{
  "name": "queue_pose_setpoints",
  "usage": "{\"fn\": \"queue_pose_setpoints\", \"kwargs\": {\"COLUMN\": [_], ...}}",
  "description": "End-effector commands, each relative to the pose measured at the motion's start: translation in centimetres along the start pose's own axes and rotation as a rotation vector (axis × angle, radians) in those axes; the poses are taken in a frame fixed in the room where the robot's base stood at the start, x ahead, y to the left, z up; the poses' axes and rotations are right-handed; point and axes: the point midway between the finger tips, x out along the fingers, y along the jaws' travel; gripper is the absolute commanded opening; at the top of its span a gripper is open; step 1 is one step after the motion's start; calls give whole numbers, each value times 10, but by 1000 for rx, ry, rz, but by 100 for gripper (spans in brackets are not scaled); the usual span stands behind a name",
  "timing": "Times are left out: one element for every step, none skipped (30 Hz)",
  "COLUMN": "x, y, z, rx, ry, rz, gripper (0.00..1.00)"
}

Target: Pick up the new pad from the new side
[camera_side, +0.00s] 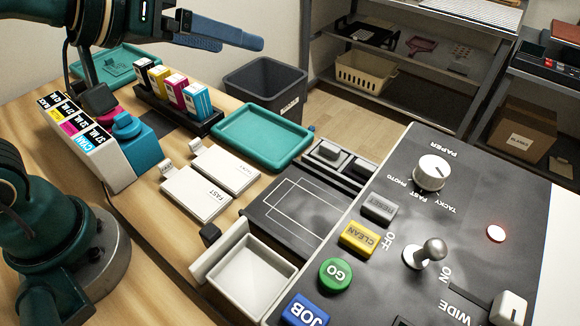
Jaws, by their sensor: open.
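A black two-part holder (343,181) stands along the machine's back left edge. A dark grey block (328,151) sits in its left part and another (359,168) in its right part; they look like the pads. I can read no mark telling the new side from the other. My gripper (240,41) is at the top left, high above the table, its blue fingers pointing right. It is open and empty, well apart from the holder.
The machine panel (470,190) with its knob and levers fills the right. A dark plate (300,212), a white bin (250,277), paper stacks (197,194), a teal tray (262,137) and an ink rack (178,108) crowd the table. A grey bin (265,85) stands behind.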

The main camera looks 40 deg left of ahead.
Motion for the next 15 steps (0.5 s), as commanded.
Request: {"fn": "queue_pose_setpoints", "kwargs": {"x": [13, 20, 29, 36, 43, 52, 59, 65, 73, 78, 83, 89, 93, 96, 100], "y": [8, 11, 15, 17, 19, 21, 22, 23, 24, 24, 24, 25, 26, 26, 27], "z": [-3, -6, -9, -10, -9, -7, -4, -1, 6, 11, 18, 27, 35, 44, 55], "rx": [-29, -48, -73, -88, -101, -114, -119, -120, -116, -109, -99, -79, -61, -39, -6], "ry": [22, 42, 67, 83, 99, 117, 128, 138, 148, 156, 162, 167, 171, 173, 174], "rz": [17, 20, 21, 17, 11, -4, -17, -31, -52, -69, -88, -112, -128, -144, -162], "gripper": [85, 85, 85, 85, 85, 85, 85, 85, 85, 85, 85, 85, 85, 85, 85]}}
